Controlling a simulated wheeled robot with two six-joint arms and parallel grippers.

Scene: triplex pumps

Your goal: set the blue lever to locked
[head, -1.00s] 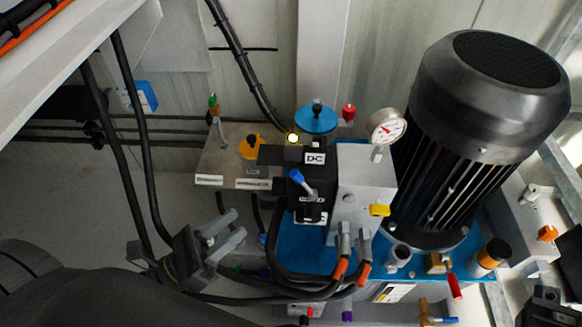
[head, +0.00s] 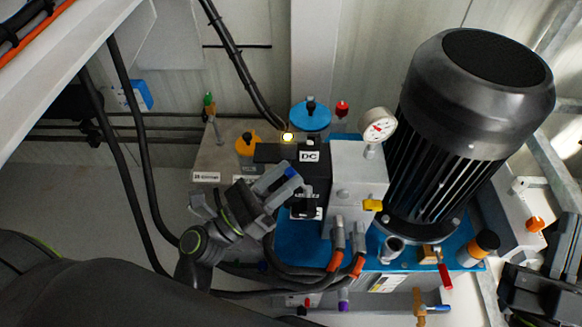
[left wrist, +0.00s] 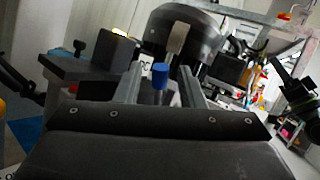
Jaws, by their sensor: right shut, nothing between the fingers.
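The blue lever (head: 291,172) is on the black valve block in front of the DC label; only its blue tip shows in the head view, the rest hidden behind my left gripper. My left gripper (head: 283,183) is open, with its fingers at the lever tip. In the left wrist view the blue lever's knob (left wrist: 160,76) stands between the two open fingers, with a gap visible on each side. My right gripper (head: 566,245) is shut and empty at the right edge, apart from the pump.
A large black motor (head: 470,130) stands right of the block. A pressure gauge (head: 377,126), a yellow knob (head: 372,205) and orange-collared hoses (head: 338,250) are close by. A blue round knob (head: 310,116) and an orange knob (head: 247,144) sit behind.

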